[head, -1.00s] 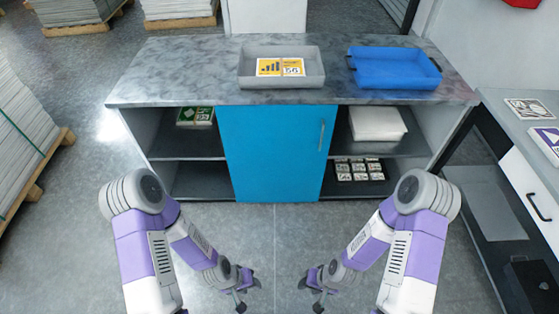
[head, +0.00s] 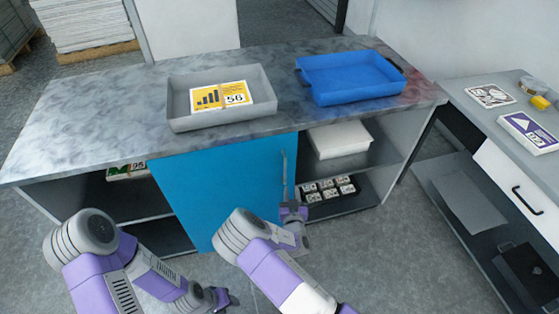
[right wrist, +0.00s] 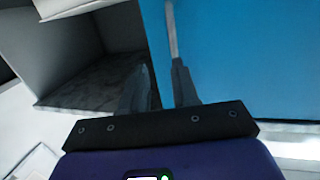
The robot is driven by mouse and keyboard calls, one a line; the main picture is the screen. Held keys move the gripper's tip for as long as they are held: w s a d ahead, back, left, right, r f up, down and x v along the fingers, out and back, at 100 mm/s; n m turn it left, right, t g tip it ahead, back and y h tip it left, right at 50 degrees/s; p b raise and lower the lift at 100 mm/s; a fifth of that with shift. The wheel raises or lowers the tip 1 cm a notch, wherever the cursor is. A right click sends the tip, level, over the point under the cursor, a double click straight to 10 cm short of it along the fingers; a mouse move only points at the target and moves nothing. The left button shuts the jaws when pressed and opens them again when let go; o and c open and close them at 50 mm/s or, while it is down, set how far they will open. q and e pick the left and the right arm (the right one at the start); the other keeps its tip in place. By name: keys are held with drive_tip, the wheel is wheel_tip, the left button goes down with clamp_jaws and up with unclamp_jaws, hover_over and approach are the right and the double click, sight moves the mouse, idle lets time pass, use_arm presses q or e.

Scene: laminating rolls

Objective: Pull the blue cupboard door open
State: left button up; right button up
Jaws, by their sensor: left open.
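The blue cupboard door (head: 220,185) stands closed in the cupboard front, with a thin upright grey handle (head: 285,175) near its right edge. My right gripper (head: 291,205) is at the lower end of this handle. In the right wrist view its two fingers (right wrist: 160,88) are apart, with the handle (right wrist: 172,28) ahead of them, in line with the right-hand finger; I cannot tell whether they touch. The blue door (right wrist: 245,60) fills the right of that view. My left gripper (head: 226,298) is open and empty, low in front of the cupboard.
A grey tray (head: 172,103) with yellow cards and a blue tray (head: 335,92) stand on the countertop. Open shelves right of the door hold a white box (head: 340,138) and several small labelled items (head: 327,190). A side counter (head: 480,112) with a drawer stands at right.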

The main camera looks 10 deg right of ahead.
sight(285, 172)
drive_tip(key=shift+n+t+y, duration=0.3)
drive_tip(key=shift+t, duration=0.4)
drive_tip(key=w, duration=0.2)
drive_tip(key=w+r+b, duration=0.1)
drive_tip(key=w, duration=0.2)
drive_tip(key=w+r+b, duration=0.1)
drive_tip(key=w, duration=0.2)
drive_tip(key=shift+a, duration=0.2)
use_arm(q)
drive_tip(key=shift+w+f, duration=0.2)
drive_tip(key=shift+f, duration=0.9)
use_arm(e)
drive_tip(key=shift+w+d+r, duration=0.1)
drive_tip(key=shift+w, duration=0.4)
clamp_jaws()
